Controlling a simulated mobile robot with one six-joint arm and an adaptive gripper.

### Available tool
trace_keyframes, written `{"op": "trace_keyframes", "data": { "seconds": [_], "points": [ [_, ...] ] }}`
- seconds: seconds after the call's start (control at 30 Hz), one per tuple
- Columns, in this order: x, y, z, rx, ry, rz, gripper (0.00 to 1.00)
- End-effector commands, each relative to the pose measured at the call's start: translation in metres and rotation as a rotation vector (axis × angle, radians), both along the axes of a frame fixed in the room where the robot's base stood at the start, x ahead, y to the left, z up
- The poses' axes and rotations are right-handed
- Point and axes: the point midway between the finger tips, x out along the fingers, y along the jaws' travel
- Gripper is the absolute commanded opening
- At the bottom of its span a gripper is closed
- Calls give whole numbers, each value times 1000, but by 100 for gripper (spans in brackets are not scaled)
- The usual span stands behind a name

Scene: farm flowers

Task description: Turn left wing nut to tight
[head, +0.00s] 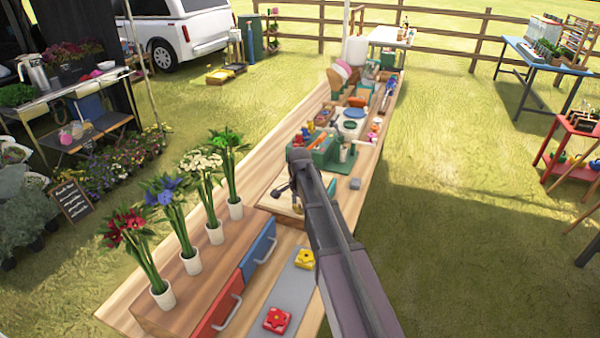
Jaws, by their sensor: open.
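My arm reaches up from the bottom right over the long wooden bench (283,115). My gripper (287,197) is at its far end, small in the head view, above a pale wooden board (270,204) on the bench. The gripper is open. A small brass-coloured piece (302,208) shows beside the fingers; I cannot tell whether it is a wing nut or whether the gripper touches it. No wing nut can be made out clearly, and my arm hides part of the board.
Potted flowers (168,290) line the bench's left side, beside red (217,308) and blue (257,248) drawers. A grey mat (291,292) holds red (277,320) and yellow (305,259) pieces. Open grass lies right of the bench.

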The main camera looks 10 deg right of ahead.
Motion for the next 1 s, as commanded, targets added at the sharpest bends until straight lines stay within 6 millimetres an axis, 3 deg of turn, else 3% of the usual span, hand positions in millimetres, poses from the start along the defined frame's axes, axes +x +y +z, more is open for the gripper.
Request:
{"op": "trace_keyframes", "data": {
  "seconds": [1.0],
  "points": [
    [0, 0, 0, 0, 0, 688, 67]
  ]
}}
